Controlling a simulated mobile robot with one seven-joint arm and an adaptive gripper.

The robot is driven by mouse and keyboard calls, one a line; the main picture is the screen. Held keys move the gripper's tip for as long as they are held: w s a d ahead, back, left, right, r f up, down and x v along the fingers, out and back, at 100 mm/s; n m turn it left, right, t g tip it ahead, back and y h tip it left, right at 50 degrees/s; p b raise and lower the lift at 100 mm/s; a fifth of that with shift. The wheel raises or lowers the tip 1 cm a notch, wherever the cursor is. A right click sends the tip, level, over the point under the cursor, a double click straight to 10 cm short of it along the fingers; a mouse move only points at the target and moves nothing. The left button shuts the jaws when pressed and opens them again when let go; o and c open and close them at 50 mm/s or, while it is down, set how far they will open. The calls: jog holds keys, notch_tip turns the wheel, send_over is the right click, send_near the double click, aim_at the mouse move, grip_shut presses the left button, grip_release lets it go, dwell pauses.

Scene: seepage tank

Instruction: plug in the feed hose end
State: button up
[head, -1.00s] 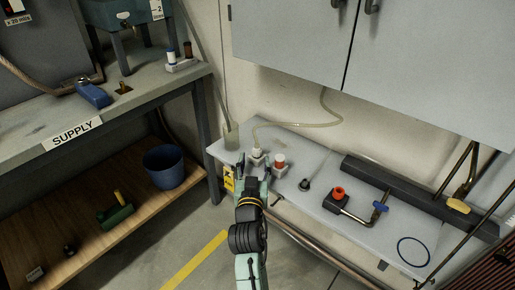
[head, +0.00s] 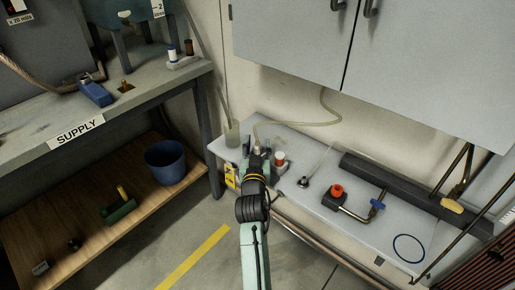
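A pale, see-through hose (head: 316,124) comes down from under the wall cabinet and loops left along the back of the light bench (head: 345,228). Its near end runs down to a small whitish fitting (head: 256,149) at the left of the bench. My gripper (head: 256,158) is right at this fitting, seen from behind and above. My own wrist hides the fingertips and much of the fitting. I cannot tell whether the fingers touch or hold it.
A small dark round fitting (head: 303,181), a red knob (head: 337,190), a blue valve handle (head: 376,205) and a blue ring (head: 409,248) lie to the right. The supply bench (head: 150,101) stands at left, with a blue bucket (head: 166,162) on its lower shelf.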

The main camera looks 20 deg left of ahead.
grip_shut()
jog(key=shift+r, duration=0.1)
dwell(0.3)
